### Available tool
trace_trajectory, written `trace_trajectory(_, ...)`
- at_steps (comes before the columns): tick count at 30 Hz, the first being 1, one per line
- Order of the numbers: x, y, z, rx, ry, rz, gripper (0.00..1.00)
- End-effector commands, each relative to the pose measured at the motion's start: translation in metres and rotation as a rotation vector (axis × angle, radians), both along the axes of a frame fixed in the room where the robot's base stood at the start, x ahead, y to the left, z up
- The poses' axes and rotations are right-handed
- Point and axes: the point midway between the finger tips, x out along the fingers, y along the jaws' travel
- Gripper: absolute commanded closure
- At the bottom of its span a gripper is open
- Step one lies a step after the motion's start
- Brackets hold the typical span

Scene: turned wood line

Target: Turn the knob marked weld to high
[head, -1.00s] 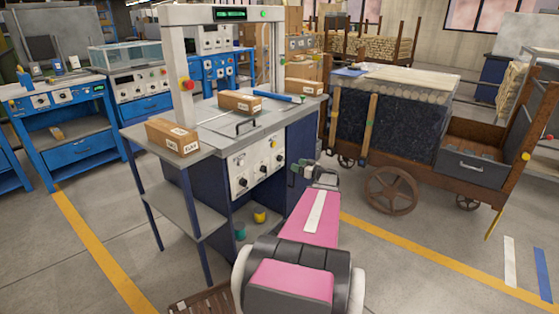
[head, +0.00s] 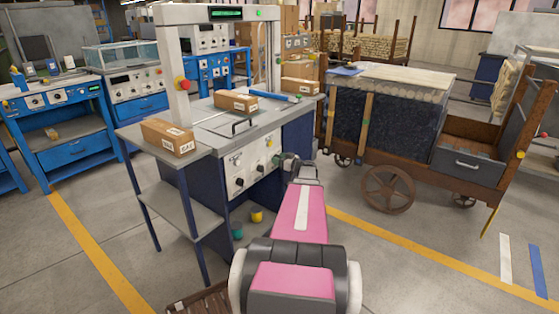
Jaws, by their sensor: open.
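In the head view, a grey and blue machine with an arch stands ahead, with a pale control panel (head: 234,175) on its front. The panel carries several dark knobs; one knob (head: 239,182) is at the lower left and another (head: 260,168) is further right. Their markings are too small to read, so I cannot tell which is weld. My gripper (head: 283,161) is at the right end of the panel, close to its face. My pink arm reaches up to it from the bottom. The jaws are open; whether they surround a knob is too small to tell.
Cardboard boxes (head: 168,138) lie on the machine's top and side table. A red button (head: 180,84) sits on the arch's left post. A wooden cart (head: 390,155) stands close on the right. A pallet (head: 205,300) lies at the lower left.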

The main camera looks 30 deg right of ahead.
Motion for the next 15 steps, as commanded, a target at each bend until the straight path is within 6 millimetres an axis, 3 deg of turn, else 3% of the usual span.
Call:
trace_trajectory(1, -0.0001, -0.0001, 0.0, 0.0, 0.0, 0.0, 0.44)
trace_trajectory(5, -0.0002, -0.0001, 0.0, 0.0, 0.0, 0.0, 0.86)
trace_trajectory(15, -0.0003, -0.0002, 0.0, 0.025, 0.01, 0.0, 0.86)
